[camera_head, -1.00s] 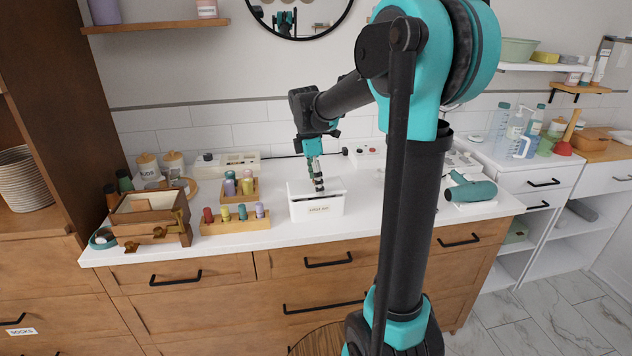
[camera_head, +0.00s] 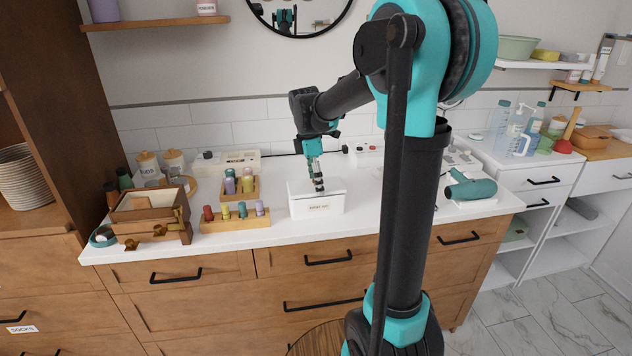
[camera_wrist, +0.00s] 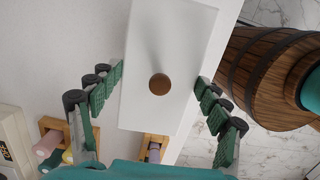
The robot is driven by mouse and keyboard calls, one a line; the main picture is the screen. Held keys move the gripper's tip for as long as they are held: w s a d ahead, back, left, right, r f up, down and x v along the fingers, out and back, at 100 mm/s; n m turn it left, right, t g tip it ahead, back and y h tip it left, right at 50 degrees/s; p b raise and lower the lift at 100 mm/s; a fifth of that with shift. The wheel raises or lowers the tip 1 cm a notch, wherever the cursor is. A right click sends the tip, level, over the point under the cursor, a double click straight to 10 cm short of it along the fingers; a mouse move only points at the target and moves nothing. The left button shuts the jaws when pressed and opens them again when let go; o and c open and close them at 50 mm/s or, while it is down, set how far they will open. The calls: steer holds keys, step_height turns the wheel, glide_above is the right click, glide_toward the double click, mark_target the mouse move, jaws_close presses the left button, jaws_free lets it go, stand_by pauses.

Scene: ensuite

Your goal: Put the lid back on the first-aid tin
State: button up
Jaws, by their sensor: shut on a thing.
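The white first-aid tin (camera_head: 316,206) stands upright near the counter's front edge, with a small label on its front. Its white lid (camera_head: 335,187) is at the top of the tin. In the wrist view the lid (camera_wrist: 170,50) is a pale rectangle with a round brown knob (camera_wrist: 159,84). My gripper (camera_head: 319,188) is over the tin, pointing down. In the wrist view my gripper (camera_wrist: 158,82) has its green-padded fingers on both long edges of the lid, shut on it. The tin's rim is hidden, so I cannot tell whether the lid is fully seated.
A wooden rack with coloured bottles (camera_head: 235,221) stands just left of the tin, with another rack (camera_head: 239,190) behind it. An open wooden box (camera_head: 150,217) is farther left. A teal hairdryer (camera_head: 470,190) lies at the right. Bare counter (camera_head: 385,200) lies right of the tin.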

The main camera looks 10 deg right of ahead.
steer(key=shift+f, duration=0.15)
steer(key=o, duration=1.3)
steer(key=shift+c, duration=0.2)
steer(key=shift+r, duration=3.5)
jaws_close()
